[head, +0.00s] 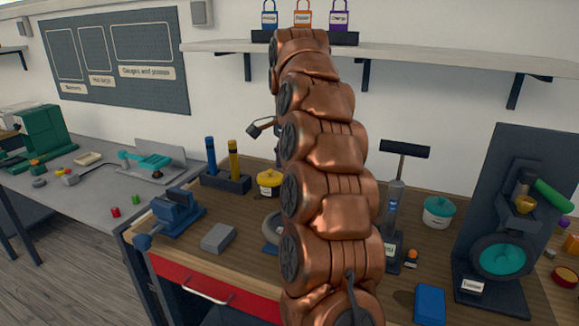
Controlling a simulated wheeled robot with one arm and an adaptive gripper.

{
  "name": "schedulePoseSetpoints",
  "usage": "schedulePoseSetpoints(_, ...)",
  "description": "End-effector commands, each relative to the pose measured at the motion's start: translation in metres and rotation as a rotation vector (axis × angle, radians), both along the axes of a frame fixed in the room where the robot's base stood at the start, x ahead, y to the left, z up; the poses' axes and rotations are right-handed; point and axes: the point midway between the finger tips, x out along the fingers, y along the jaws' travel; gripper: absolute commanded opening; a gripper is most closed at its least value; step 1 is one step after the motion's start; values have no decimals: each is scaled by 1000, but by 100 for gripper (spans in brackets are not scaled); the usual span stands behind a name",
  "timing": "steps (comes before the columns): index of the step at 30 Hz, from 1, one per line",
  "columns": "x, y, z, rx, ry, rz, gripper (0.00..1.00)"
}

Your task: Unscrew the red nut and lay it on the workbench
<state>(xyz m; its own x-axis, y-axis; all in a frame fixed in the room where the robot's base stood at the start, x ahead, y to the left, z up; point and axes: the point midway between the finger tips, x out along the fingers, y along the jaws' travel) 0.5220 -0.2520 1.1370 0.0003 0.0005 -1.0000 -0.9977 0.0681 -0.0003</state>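My copper arm rises through the middle of the head view and covers much of the workbench (235,262), which has a wooden top. Dark parts that look like my gripper (262,128) show just left of the arm, above the bench. The rest of it is hidden behind the arm, so its fingers and any held thing cannot be made out. I cannot identify a red nut on a thread with certainty. A small red piece (115,212) lies on the grey bench at the left, but its shape is too small to tell.
A blue vise (177,214), a grey block (218,238) and a yellow pot (269,183) stand left of the arm. A pump (394,205), a teal pot (438,212), a blue box (430,304) and a dark stand (500,190) are right of it. A shelf (430,54) runs above.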

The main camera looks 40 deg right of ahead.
Motion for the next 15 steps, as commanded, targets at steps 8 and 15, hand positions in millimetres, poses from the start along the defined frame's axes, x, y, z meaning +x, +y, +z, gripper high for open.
schedulePoseSetpoints(8, 0, 0, 0, 0, 0, -183, 71)
schedulePoseSetpoints(15, 0, 0, 0, 0, 0, -187, 71)
